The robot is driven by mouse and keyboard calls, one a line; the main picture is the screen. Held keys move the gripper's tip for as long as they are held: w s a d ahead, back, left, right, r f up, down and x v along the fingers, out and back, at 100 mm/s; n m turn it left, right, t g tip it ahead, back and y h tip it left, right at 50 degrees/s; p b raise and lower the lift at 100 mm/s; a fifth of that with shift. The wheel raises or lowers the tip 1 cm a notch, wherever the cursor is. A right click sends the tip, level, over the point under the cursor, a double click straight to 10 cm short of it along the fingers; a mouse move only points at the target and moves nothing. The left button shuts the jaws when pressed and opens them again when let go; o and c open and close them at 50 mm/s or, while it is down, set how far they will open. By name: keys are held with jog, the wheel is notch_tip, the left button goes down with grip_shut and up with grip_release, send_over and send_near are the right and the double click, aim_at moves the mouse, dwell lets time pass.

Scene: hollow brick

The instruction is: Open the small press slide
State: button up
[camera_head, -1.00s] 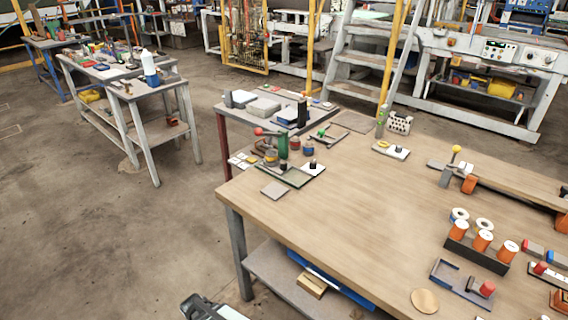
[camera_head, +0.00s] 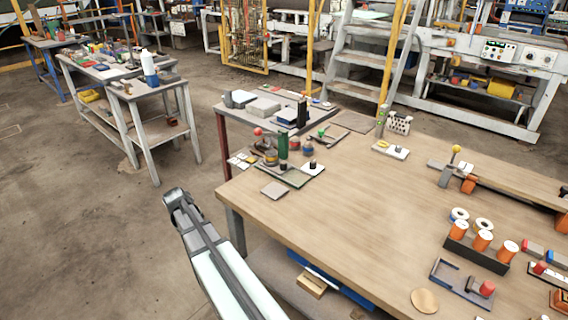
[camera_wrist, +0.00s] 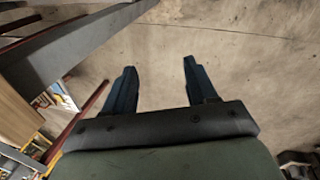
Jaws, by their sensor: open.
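A small press with a green column (camera_head: 283,148) and a red ball (camera_head: 258,131) stands near the left corner of the wooden table. It sits on a dark green-edged base, with a white plate and black knob beside it. Which part is its slide is too small to tell. My gripper (camera_wrist: 158,78) shows in the wrist view with two dark blue fingers wide apart and nothing between them. Bare floor lies beyond the fingers. In the head view my arm rises in front of the table's left edge; the fingers cannot be made out there.
The wooden table (camera_head: 350,220) has a clear middle. A flat grey plate (camera_head: 273,190) lies by its left edge. A yellow-knobbed lever (camera_head: 455,150) and orange spools (camera_head: 483,240) stand on the right. A grey side table (camera_head: 235,112) adjoins behind. Open floor lies left.

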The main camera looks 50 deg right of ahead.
jog(key=w+d+r+t, duration=0.1)
jog(key=w+d+r, duration=0.2)
jog(key=d+r, duration=0.55)
notch_tip(320, 180, up, 18)
jog(key=r+m+t, duration=0.1)
jog(key=m+t, duration=0.1)
jog(key=m, duration=0.7)
send_over(284, 162)
jog(key=s+a, duration=0.3)
jog(key=s, duration=0.2)
jog(key=x, duration=1.4)
jog(key=shift+w+a+f, duration=0.1)
jog(key=shift+w+a, duration=0.1)
grip_shut()
